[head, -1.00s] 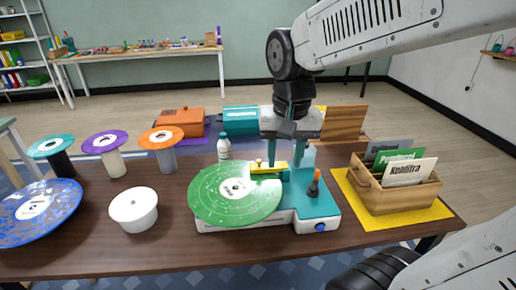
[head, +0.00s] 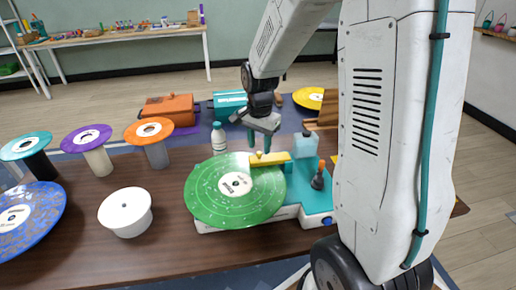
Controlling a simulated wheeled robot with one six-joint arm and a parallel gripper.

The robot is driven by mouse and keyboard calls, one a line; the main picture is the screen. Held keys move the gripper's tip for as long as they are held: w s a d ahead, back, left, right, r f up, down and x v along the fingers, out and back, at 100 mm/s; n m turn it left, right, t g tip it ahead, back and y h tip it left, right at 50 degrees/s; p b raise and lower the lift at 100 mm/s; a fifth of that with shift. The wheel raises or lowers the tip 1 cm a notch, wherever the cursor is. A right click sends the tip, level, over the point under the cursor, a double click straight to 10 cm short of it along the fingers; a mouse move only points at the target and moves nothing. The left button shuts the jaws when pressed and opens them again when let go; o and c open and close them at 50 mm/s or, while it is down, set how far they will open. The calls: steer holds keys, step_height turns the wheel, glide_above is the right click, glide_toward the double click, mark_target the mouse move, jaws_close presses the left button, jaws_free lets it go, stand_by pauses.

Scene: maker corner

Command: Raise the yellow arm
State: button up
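The yellow arm (head: 271,159) belongs to a teal-and-white record player (head: 310,199). It lies low and roughly level, its left end over the green record (head: 232,196). A small yellow knob (head: 259,154) stands near that end. My gripper (head: 259,142) is behind the yellow arm and appears above it, pointing down. Its two teal fingers look apart with nothing between them. I cannot tell how far it is from the yellow arm. My own arm link hides the table's right side.
A black-and-orange lever (head: 318,177) and a pale block (head: 305,145) stand by the yellow arm. A white bottle (head: 219,138) is left of my gripper. A white pot (head: 126,212), a blue record (head: 27,216) and several discs on posts, including an orange one (head: 149,131), fill the left.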

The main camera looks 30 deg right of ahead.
steer(key=shift+f, duration=1.05)
steer(key=shift+a, duration=0.1)
jaws_close()
